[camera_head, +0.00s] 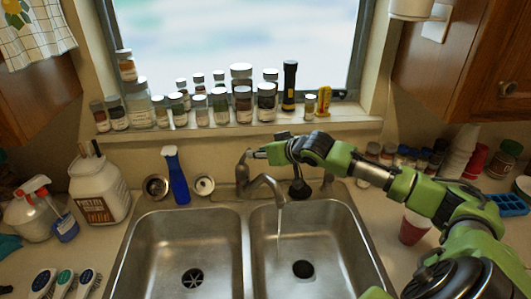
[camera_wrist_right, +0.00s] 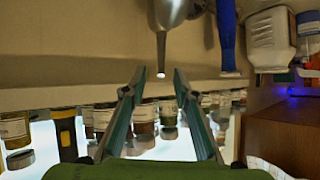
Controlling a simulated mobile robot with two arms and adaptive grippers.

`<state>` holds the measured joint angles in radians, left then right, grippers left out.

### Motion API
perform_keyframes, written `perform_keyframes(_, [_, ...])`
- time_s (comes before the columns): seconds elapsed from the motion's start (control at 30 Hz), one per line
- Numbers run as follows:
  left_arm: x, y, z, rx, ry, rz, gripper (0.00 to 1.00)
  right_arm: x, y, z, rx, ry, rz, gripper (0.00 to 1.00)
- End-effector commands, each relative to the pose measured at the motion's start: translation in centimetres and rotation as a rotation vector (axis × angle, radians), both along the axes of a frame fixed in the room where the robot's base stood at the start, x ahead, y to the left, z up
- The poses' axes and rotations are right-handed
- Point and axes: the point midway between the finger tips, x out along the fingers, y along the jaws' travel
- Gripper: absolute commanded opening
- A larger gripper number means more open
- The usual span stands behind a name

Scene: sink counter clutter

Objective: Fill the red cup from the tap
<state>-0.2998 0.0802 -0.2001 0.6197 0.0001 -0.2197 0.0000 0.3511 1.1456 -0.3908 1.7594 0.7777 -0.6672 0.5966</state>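The tap (camera_head: 263,188) stands behind the double sink, and a thin stream of water (camera_head: 279,228) runs from its spout into the right basin. A red cup (camera_head: 412,231) stands on the counter right of the sink, close to my right arm and apart from the gripper. My right gripper (camera_head: 256,154) is at the top of the tap. In the right wrist view its two fingers are spread apart with nothing gripped, and a metal part of the tap (camera_wrist_right: 161,45) shows beyond and between them. Whether a finger touches the tap is unclear. My left gripper is not in view.
Several jars (camera_head: 242,102) and a flashlight (camera_head: 290,85) line the windowsill. A blue bottle (camera_head: 177,180) and a white container (camera_head: 98,188) stand left of the tap. Stacked white cups (camera_head: 459,152) and other red cups (camera_head: 475,162) are at the right. Both basins look empty.

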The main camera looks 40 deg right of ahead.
Motion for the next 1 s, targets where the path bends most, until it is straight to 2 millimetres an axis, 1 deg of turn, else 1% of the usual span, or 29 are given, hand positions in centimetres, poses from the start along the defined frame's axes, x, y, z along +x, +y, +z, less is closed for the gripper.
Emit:
perform_keyframes(0.03, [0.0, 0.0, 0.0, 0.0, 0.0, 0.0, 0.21, -1.0, -0.1, 0.4, -0.006, 0.004, 0.003, 0.27])
perform_keyframes(0.1, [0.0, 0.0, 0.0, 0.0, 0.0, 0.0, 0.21, -1.8, -0.1, 0.9, -0.005, 0.005, 0.002, 0.27])
perform_keyframes(0.3, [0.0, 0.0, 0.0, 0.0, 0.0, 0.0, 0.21, -3.2, -0.1, 1.8, 0.0, 0.005, 0.002, 0.27])
perform_keyframes(0.5, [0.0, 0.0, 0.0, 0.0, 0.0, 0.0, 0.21, -3.6, 0.0, 2.1, 0.003, 0.005, 0.003, 0.27])
perform_keyframes(1.0, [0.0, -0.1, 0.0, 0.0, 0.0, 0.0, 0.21, -3.6, 0.0, 2.1, 0.002, 0.004, 0.002, 0.27])
